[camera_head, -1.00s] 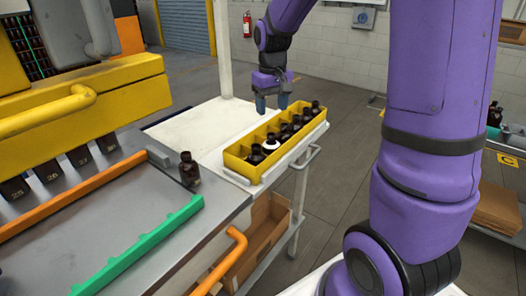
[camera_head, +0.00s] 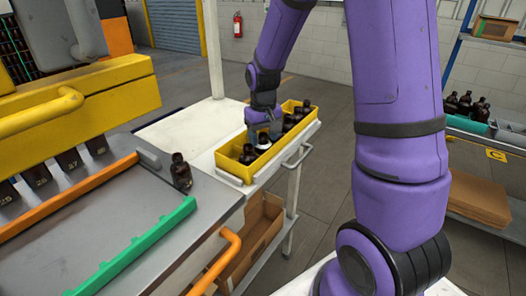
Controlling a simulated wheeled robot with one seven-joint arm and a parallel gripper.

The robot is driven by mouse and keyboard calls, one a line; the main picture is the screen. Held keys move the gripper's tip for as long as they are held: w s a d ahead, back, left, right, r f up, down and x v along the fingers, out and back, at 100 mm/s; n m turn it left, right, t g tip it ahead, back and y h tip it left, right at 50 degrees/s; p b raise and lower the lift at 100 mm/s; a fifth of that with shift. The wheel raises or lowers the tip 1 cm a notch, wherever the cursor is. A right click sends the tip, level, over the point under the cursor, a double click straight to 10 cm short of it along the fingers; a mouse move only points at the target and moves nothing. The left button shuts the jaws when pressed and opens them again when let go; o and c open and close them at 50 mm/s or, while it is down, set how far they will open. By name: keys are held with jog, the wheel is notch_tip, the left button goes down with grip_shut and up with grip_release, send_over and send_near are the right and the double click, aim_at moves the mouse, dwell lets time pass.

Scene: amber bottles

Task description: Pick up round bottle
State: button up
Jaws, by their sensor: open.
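Several dark amber bottles (camera_head: 288,123) stand in a row in a yellow bin (camera_head: 236,168) on a white cart. One of them, a bottle with a white ring or label (camera_head: 263,144), is near the bin's front end. Another dark bottle (camera_head: 249,156) stands in front of it. A lone amber bottle (camera_head: 181,171) stands upright on the grey metal table. My gripper (camera_head: 264,132) is open and points down into the bin, with its fingers at the white-marked bottle. Whether they touch it is hidden. I cannot tell which bottle is the round one.
The grey table (camera_head: 125,215) has an orange rail (camera_head: 70,197) and a green rail (camera_head: 135,247). The cart top (camera_head: 180,130) is bare left of the bin. More bottles (camera_head: 466,103) stand on a shelf at the right.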

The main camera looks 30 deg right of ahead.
grip_shut()
jog(key=shift+r, duration=0.1)
